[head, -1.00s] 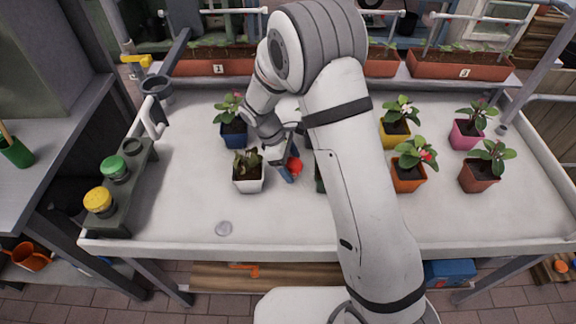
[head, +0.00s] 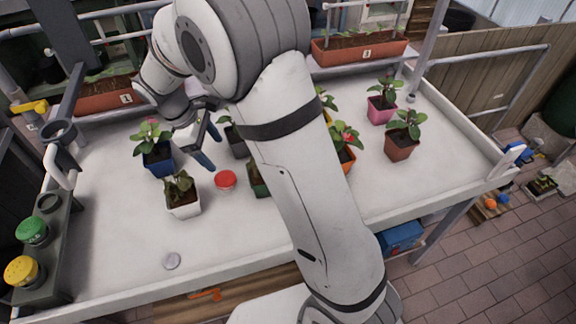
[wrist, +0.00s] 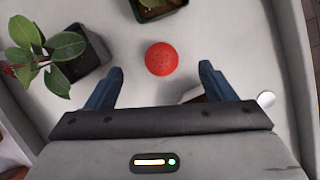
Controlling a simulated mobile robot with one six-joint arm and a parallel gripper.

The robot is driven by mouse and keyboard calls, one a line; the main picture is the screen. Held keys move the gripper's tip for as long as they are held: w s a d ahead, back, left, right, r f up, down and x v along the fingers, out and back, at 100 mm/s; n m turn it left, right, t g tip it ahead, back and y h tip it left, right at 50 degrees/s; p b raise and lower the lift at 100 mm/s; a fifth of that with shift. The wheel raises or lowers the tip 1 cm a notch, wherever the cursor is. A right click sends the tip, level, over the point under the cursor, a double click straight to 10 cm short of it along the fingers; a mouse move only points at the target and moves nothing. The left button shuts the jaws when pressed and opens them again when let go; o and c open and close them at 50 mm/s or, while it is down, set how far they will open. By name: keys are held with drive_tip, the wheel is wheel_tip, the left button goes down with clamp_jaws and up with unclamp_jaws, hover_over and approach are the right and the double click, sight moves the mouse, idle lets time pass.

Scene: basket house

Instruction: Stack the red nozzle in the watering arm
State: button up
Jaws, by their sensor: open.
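The red nozzle (head: 225,180) sits on the white table top, right of a white potted plant (head: 183,207). In the wrist view the red nozzle (wrist: 161,59) appears as a round red top, ahead of and between the fingertips. My gripper (head: 211,152) is open and empty, with its blue fingers apart from the nozzle, just behind it in the head view. What looks like the watering arm, a dark ring-shaped cup (head: 60,133) with a white pipe, stands at the table's left edge. My arm hides part of the table.
A dark rack at the left holds a green nozzle (head: 33,232) and a yellow nozzle (head: 22,271). A blue pot (head: 158,165) and other potted plants stand around the nozzle. The table's front left is mostly clear.

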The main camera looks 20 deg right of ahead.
drive_tip(key=s+d+r+m+t+y, duration=0.1)
drive_tip(key=s+d+r+m+y, duration=0.1)
drive_tip(key=s+d+r+m, duration=0.75)
drive_tip(key=s+d+m+t+y, duration=0.2)
drive_tip(key=s+d+m, duration=0.2)
drive_tip(key=s, duration=0.7)
drive_tip(key=shift+d+f, duration=0.25)
drive_tip(key=shift+d, duration=0.85)
drive_tip(key=shift+m, duration=0.25)
drive_tip(key=shift+c, duration=0.5)
